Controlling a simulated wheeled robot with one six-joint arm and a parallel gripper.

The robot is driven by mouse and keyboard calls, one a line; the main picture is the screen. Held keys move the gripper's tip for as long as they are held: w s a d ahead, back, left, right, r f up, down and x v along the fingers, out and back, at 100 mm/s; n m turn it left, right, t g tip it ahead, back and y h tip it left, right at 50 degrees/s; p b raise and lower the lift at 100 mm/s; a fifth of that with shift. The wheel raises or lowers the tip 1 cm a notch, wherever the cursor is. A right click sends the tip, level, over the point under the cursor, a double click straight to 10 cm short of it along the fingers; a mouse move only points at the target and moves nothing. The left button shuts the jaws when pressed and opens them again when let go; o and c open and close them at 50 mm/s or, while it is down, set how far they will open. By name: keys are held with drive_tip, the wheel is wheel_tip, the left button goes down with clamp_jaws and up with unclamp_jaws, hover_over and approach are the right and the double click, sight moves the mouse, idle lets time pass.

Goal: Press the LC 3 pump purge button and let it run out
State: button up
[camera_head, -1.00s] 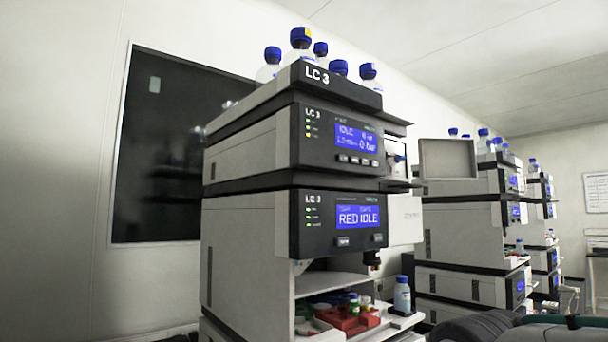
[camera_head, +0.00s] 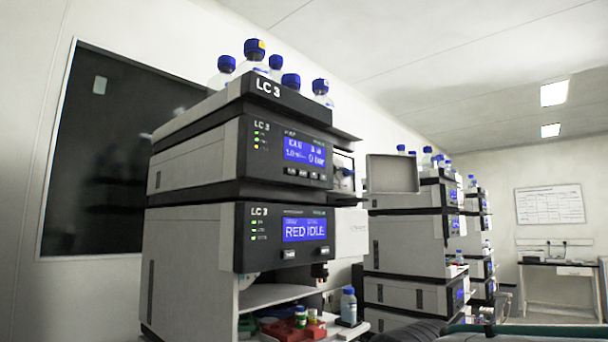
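The LC 3 stack stands left of centre. Its top tray (camera_head: 262,92) carries the LC 3 label. The pump module (camera_head: 170,166) below it has a lit blue screen (camera_head: 304,151) reading IDLE and 0 bar. A row of small buttons (camera_head: 303,173) sits under that screen; their labels are too small to read. The lower module (camera_head: 190,240) has a screen (camera_head: 304,229) reading RED IDLE, with two buttons below. My gripper is not in view; only a dark and green part of my arm shows at the bottom right.
Bottles with blue caps (camera_head: 255,55) stand on the stack's top. Below are a red rack (camera_head: 296,328) and a bottle (camera_head: 348,306). More stacks (camera_head: 402,261) stand behind, with a bench (camera_head: 556,268) at the far right.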

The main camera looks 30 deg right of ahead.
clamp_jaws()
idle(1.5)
